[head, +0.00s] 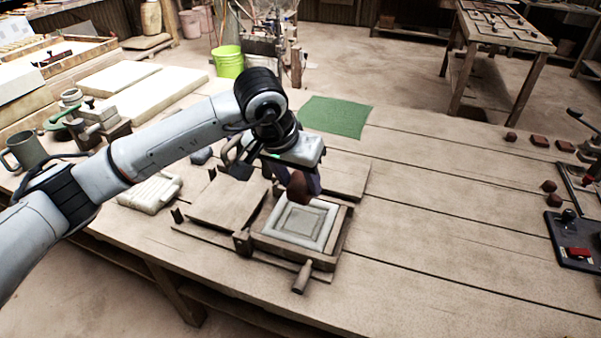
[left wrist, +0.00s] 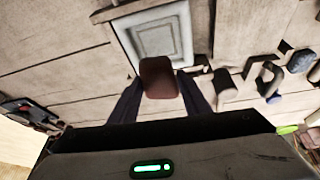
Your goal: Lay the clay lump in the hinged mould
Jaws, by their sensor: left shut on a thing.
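My left gripper (head: 303,188) is shut on a reddish-brown clay lump (head: 298,188). The lump also shows between the two dark fingers in the left wrist view (left wrist: 159,78). The hinged mould lies open on the table. Its pale recessed face (head: 303,222) sits in a wooden frame with a handle (head: 302,278) at the front. The lump appears above the mould's back edge; the exact gap cannot be told. In the left wrist view the mould's pale face (left wrist: 155,40) shows just beyond the lump. My right gripper is not in view.
Several reddish lumps (head: 549,186) and a dark device with a red part (head: 575,240) are at the right. A grey mug (head: 24,150) stands at the left. The table right of the mould is clear.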

